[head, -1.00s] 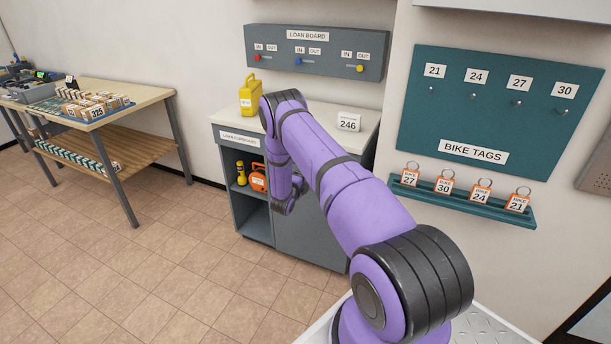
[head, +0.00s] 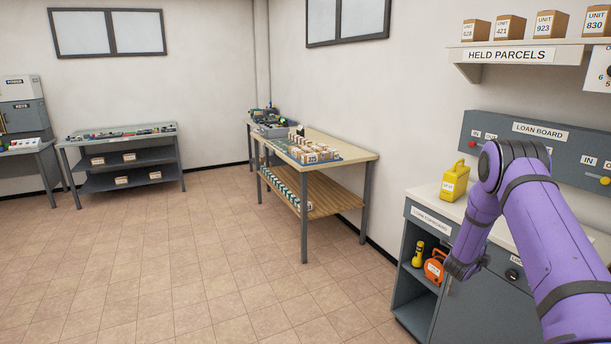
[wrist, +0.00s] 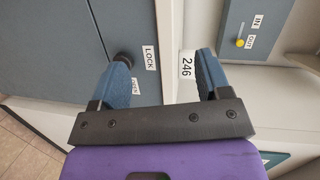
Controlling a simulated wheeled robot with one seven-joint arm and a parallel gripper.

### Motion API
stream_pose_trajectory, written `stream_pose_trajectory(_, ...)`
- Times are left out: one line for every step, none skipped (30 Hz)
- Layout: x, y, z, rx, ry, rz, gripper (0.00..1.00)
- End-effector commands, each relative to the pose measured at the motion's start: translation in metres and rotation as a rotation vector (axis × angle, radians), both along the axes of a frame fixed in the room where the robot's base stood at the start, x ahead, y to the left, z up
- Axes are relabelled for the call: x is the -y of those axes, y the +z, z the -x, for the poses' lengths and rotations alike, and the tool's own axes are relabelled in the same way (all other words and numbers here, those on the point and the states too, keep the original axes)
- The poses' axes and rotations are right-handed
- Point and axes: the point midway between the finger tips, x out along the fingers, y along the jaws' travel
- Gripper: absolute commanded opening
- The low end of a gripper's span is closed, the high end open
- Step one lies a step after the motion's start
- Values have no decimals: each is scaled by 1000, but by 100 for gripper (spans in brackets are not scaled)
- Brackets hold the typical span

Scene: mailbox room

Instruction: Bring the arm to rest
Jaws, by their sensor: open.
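My purple arm reaches in from the right of the head view, bent downward at its elbow in front of the loan cupboard (head: 465,305). My gripper shows in the wrist view (wrist: 165,85), with its two blue fingers apart and nothing between them. In the wrist view, the cupboard's grey door with a lock knob (wrist: 124,58) is behind the left finger, and a white 246 tag (wrist: 187,64) shows between the fingers, farther off. In the head view the fingers are too small and turned away to make out clearly.
A yellow container (head: 454,184) stands on the cupboard top. A yellow torch (head: 418,254) and an orange item (head: 434,268) sit on its open shelf. A table with parcels (head: 355,148) stands left of it. The loan board (head: 485,127) is on the wall. The tiled floor at left is clear.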

Motion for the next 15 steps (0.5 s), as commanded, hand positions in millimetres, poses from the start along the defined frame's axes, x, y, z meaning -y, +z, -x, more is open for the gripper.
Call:
stream_pose_trajectory(-8,23,-7,-18,35,-9,70)
stream_pose_trajectory(-14,34,-11,-35,58,-14,70)
stream_pose_trajectory(-21,49,-15,-57,90,-22,70)
stream_pose_trajectory(-27,60,-18,-74,112,-26,70)
stream_pose_trajectory(-33,70,-20,-92,136,-30,70)
stream_pose_trajectory(-40,85,-22,-114,168,-34,70)
stream_pose_trajectory(-46,95,-23,-131,192,-37,70)
stream_pose_trajectory(-53,106,-24,-149,218,-39,70)
stream_pose_trajectory(-61,120,-25,-171,251,-40,70)
stream_pose_trajectory(-68,130,-25,-189,277,-40,70)
stream_pose_trajectory(-75,141,-25,-207,304,-39,70)
stream_pose_trajectory(-84,155,-24,-229,337,-38,70)
stream_pose_trajectory(-90,165,-23,-247,363,-36,70)
stream_pose_trajectory(-97,175,-21,-265,390,-34,70)
stream_pose_trajectory(-106,188,-19,-289,423,-29,70)
